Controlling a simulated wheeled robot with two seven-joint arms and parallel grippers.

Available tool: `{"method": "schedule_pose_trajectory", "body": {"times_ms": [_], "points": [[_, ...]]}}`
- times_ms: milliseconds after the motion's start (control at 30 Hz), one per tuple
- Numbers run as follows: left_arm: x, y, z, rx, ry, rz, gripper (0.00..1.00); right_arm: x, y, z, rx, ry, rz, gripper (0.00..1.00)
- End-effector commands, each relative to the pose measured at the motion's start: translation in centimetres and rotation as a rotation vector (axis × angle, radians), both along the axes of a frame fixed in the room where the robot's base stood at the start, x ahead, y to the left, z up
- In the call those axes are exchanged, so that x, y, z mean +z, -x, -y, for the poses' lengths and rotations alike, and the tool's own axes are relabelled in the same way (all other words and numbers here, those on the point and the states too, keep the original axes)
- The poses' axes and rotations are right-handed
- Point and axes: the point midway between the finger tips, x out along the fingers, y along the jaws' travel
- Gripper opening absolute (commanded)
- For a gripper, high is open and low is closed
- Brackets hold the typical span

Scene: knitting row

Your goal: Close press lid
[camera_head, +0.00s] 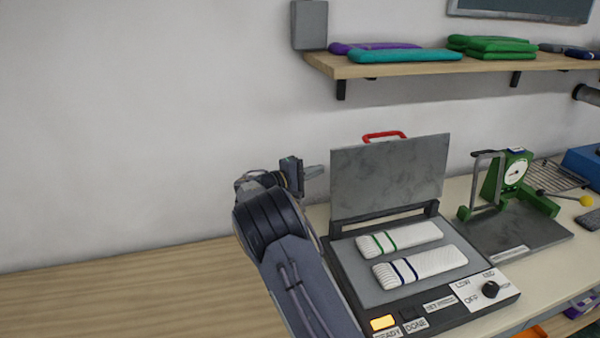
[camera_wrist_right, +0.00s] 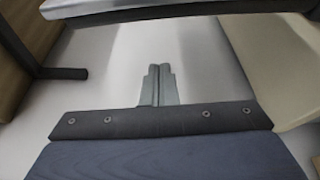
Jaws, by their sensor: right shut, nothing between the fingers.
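The press lid (camera_head: 388,175) stands open and upright, a grey plate at the back of the press. Its red handle (camera_head: 384,136) shows just above the lid's top edge, partly hidden behind it. The press bed (camera_head: 350,267) is bare grey around two white folded knits, one with green stripes (camera_head: 400,238) and one with blue stripes (camera_head: 420,266). My right gripper (camera_head: 318,171) is just left of the lid, near its mid height, and appears apart from it. Its fingers (camera_wrist_right: 157,85) are together and empty in the right wrist view. My left gripper is not seen.
The press's front panel holds a knob (camera_head: 490,289) and a lit orange lamp (camera_head: 382,322). A green scale (camera_head: 508,180) stands to the right. A wooden shelf (camera_head: 400,68) with folded knits hangs above. The wooden table (camera_head: 130,295) at left is clear.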

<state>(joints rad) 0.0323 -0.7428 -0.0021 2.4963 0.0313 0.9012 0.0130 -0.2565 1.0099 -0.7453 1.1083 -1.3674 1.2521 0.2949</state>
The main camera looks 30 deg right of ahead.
Motion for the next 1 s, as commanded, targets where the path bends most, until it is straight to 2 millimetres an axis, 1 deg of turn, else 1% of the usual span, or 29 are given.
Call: {"method": "schedule_pose_trajectory", "body": {"times_ms": [33, 100, 200, 400, 833, 1000], "points": [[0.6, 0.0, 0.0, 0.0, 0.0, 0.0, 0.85, 0.2, 0.1, 1.2, -0.004, 0.001, -0.001, 0.0], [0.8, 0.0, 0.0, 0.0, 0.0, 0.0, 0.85, 0.5, 1.1, 0.4, 0.002, -0.001, -0.002, 0.0], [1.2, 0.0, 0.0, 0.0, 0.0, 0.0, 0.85, 0.6, 2.3, 0.0, 0.002, -0.002, -0.003, 0.0], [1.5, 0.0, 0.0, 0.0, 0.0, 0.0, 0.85, 0.7, 3.6, -0.4, 0.002, -0.001, -0.001, 0.0], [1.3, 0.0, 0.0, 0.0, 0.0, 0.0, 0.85, 0.6, 3.7, -0.5, 0.002, -0.001, 0.0, 0.0], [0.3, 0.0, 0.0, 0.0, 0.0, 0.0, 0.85, 0.5, 3.8, -0.5, 0.002, -0.001, 0.002, 0.0]]}}
